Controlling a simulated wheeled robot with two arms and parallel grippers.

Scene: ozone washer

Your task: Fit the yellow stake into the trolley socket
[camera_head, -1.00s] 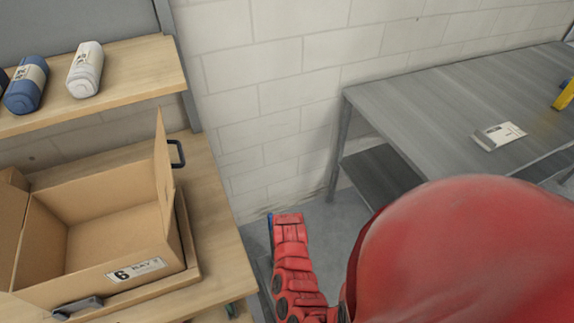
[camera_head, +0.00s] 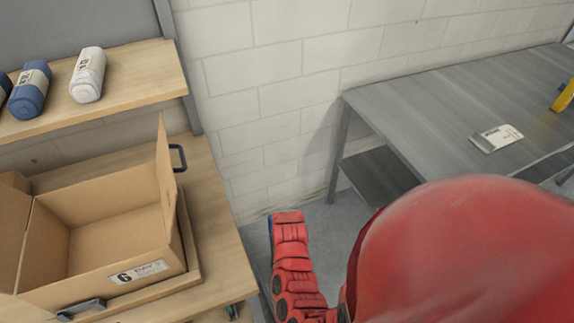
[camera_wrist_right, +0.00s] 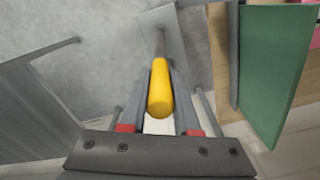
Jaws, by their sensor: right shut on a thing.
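In the right wrist view, the yellow stake (camera_wrist_right: 160,92) is a rounded yellow grip with a thin grey rod running away from the camera. My right gripper (camera_wrist_right: 161,82) is shut around the yellow part, one finger on each side. The far end of the rod overlaps a light grey flat panel (camera_wrist_right: 190,50); I cannot tell whether they touch. No socket can be made out, and I cannot tell whether this panel belongs to the trolley. Neither gripper shows in the head view, and my left gripper is in no view.
In the wrist view, a green panel (camera_wrist_right: 272,75) stands at right and a grey slatted surface (camera_wrist_right: 35,115) at left. In the head view, an open cardboard box (camera_head: 95,215) sits on a wooden bench. A grey table (camera_head: 430,110) stands right, bearing a white card (camera_head: 497,138).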

